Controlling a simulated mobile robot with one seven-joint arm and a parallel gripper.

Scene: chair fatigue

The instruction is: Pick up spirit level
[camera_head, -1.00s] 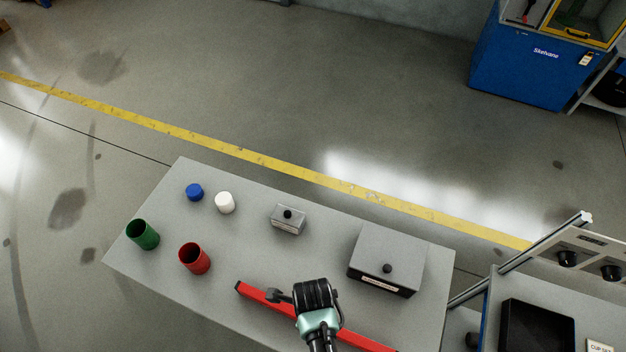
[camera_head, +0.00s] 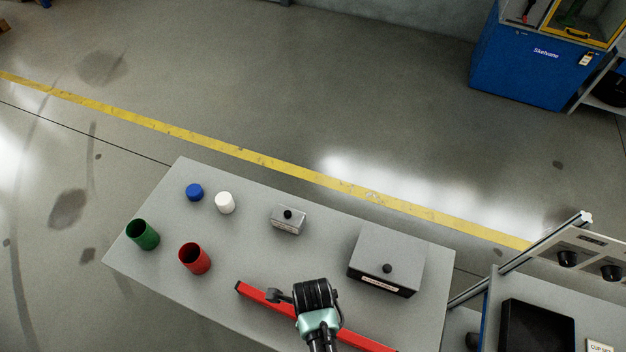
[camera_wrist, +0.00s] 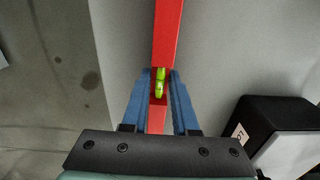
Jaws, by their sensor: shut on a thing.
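The spirit level (camera_head: 262,294) is a long red bar lying along the front edge of the grey table. In the wrist view the red spirit level (camera_wrist: 167,30) runs up the middle, with a yellow-green vial between the fingers. My gripper (camera_wrist: 160,78) has its two blue fingers shut on the spirit level, one on each side at the vial. In the head view my gripper (camera_head: 312,300) is over the bar and hides its middle. I cannot tell any gap between the level and the table.
The grey table (camera_head: 240,255) also holds a green cup (camera_head: 143,235), a red cup (camera_head: 194,258), a blue cylinder (camera_head: 194,192), a white cylinder (camera_head: 225,203), a small grey block with a black knob (camera_head: 288,219) and a larger grey box (camera_head: 387,260). The box stands right of my gripper.

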